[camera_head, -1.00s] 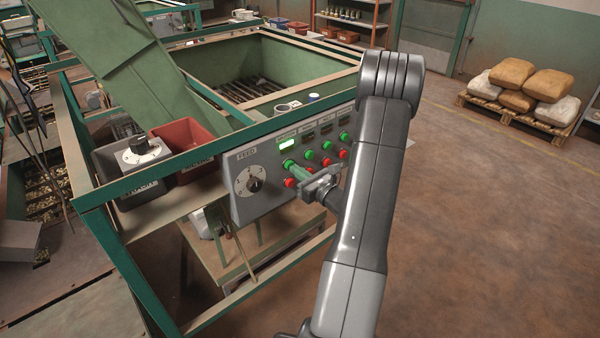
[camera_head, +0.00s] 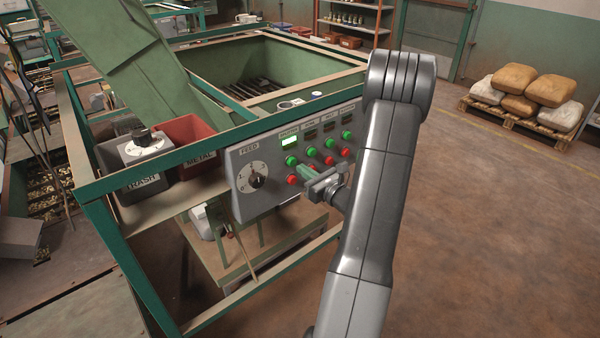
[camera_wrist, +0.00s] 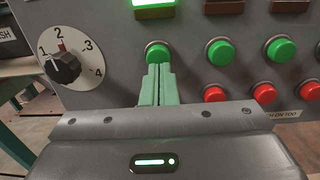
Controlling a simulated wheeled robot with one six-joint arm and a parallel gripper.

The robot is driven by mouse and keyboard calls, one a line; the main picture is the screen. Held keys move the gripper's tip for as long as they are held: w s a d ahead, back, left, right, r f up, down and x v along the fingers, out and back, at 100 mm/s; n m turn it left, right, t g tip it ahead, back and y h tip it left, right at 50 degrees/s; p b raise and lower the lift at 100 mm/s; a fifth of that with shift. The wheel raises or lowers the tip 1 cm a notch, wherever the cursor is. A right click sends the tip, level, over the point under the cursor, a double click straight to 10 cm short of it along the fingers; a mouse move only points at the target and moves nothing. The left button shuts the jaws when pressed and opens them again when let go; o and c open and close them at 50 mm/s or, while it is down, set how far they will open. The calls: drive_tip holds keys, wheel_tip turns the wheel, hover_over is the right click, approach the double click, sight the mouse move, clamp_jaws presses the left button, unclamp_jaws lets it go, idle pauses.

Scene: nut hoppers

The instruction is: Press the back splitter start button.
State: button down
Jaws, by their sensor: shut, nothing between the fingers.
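The grey control panel (camera_head: 270,200) carries a row of green buttons above a row of red ones. The leftmost green button (camera_head: 291,160) sits below a lit green display (camera_head: 290,142). My gripper (camera_head: 302,168) is shut and empty in front of the panel's left part. In the wrist view, its green fingers (camera_wrist: 158,70) point at the panel, with tips just below that leftmost green button (camera_wrist: 157,52). The button labels are too small to read.
A FEED dial (camera_head: 256,181) is on the panel's left, close to the fingers. TRASH (camera_head: 142,182) and METAL (camera_head: 200,158) bins sit left of the panel in a green frame. The floor to the right is clear up to a pallet of sacks (camera_head: 510,105).

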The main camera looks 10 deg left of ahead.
drive_tip(key=b+v, duration=0.2)
drive_tip(key=v, duration=0.9)
drive_tip(key=shift+w+a, duration=0.1)
